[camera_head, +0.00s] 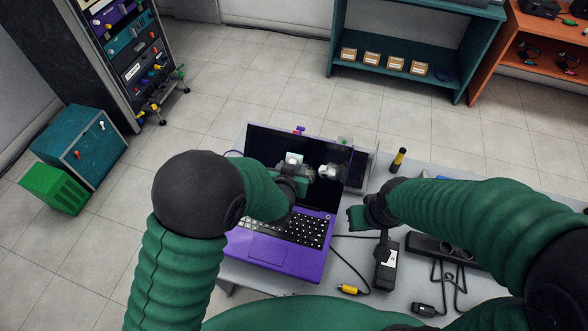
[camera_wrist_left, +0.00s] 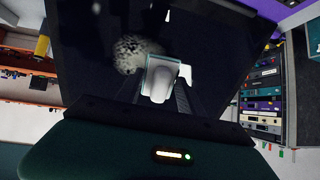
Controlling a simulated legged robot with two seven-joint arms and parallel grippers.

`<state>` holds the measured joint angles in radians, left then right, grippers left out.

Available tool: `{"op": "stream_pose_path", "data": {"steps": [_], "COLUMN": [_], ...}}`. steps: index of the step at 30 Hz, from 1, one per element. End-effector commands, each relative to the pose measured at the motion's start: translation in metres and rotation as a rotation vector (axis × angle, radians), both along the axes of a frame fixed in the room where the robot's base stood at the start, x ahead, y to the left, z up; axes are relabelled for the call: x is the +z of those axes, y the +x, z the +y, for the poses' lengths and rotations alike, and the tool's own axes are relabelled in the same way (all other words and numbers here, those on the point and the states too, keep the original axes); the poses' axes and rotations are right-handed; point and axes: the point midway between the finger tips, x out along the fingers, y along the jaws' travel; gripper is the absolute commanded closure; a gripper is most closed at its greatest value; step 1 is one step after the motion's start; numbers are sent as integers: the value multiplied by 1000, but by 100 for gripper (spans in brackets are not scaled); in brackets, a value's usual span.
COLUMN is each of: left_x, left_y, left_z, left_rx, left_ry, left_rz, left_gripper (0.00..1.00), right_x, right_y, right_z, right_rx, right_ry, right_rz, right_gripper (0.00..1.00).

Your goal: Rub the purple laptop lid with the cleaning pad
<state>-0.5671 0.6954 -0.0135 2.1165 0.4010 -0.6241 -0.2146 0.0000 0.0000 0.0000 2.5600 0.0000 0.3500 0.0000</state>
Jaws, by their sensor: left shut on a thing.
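The purple laptop (camera_head: 265,250) stands open on the table, its dark inner screen side (camera_head: 260,138) facing me. My left gripper (camera_head: 292,168) is in front of the screen, shut on the white cleaning pad (camera_head: 294,158). In the left wrist view the pad (camera_wrist_left: 160,78) shows between the fingers, pale with a teal edge, over the dark screen. A speckled whitish patch (camera_wrist_left: 136,52) lies just beside it. I cannot tell whether the pad touches the screen. My right gripper (camera_head: 358,216) is right of the keyboard; its jaws are unclear.
A black power brick (camera_head: 387,268), a cable with a yellow connector (camera_head: 348,289) and a black device (camera_head: 440,250) lie on the table's right side. A yellow and black tool (camera_head: 398,160) stands near its back edge. A rack (camera_head: 130,60) and shelves (camera_head: 400,60) stand beyond.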

Motion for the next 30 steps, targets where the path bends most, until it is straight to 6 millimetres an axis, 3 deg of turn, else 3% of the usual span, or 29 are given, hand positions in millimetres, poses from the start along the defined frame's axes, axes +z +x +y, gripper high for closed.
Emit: {"op": "stream_pose_path", "data": {"steps": [1, 19, 30], "left_x": [-4, -1, -1], "left_y": [-40, -29, -17], "left_z": [-62, -29, 3], "left_rx": [-135, -145, -141], "left_ry": [14, 4, 8], "left_rz": [10, 6, 8], "left_gripper": [99, 99, 99], "right_x": [6, -6, -11], "right_y": [0, 0, 0], "right_z": [0, 0, 0], "right_rx": [0, 0, 0], "right_ry": [0, 0, 0], "right_rz": [0, 0, 0], "right_gripper": [100, 100, 100]}}
